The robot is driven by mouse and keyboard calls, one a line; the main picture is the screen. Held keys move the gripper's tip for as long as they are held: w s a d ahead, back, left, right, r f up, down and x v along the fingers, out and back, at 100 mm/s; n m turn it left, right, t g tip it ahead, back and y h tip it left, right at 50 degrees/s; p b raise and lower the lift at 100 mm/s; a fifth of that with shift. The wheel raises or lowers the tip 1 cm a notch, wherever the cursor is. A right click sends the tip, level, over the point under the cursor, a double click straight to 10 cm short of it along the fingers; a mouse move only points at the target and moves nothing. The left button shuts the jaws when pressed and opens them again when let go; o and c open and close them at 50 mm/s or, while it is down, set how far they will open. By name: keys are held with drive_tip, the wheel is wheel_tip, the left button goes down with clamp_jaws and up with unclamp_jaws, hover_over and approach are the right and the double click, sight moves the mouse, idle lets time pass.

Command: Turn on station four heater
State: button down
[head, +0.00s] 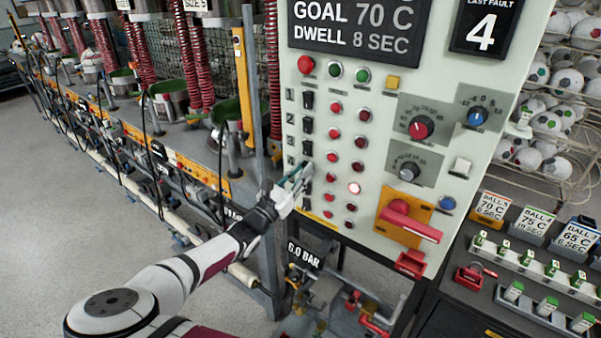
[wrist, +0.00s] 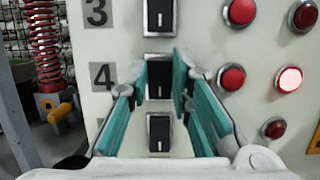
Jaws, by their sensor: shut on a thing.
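The station four switch (wrist: 157,78) is a black rocker in a metal frame beside the label 4 (wrist: 103,76) on the pale control panel (head: 330,40). My gripper (wrist: 166,78) has its teal fingers on both sides of this rocker, shut on it. In the head view my gripper (head: 301,174) reaches the panel's left switch column and hides this switch. In its row are a dark red lamp (wrist: 231,77) and a brightly lit lamp (wrist: 289,80), which also glows in the head view (head: 355,188). The rocker's exact position is hard to tell.
Similar rockers sit above (wrist: 159,14) and below (wrist: 159,132). Right on the panel are a red-handled switch (head: 410,222) and several knobs. A grey post (head: 250,90) and red springs stand left of the panel. A rack of balls (head: 565,85) is at the right.

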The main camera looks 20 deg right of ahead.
drive_tip(key=c, duration=1.4)
unclamp_jaws()
drive_tip(key=shift+c, duration=0.2)
drive_tip(key=v, duration=1.2)
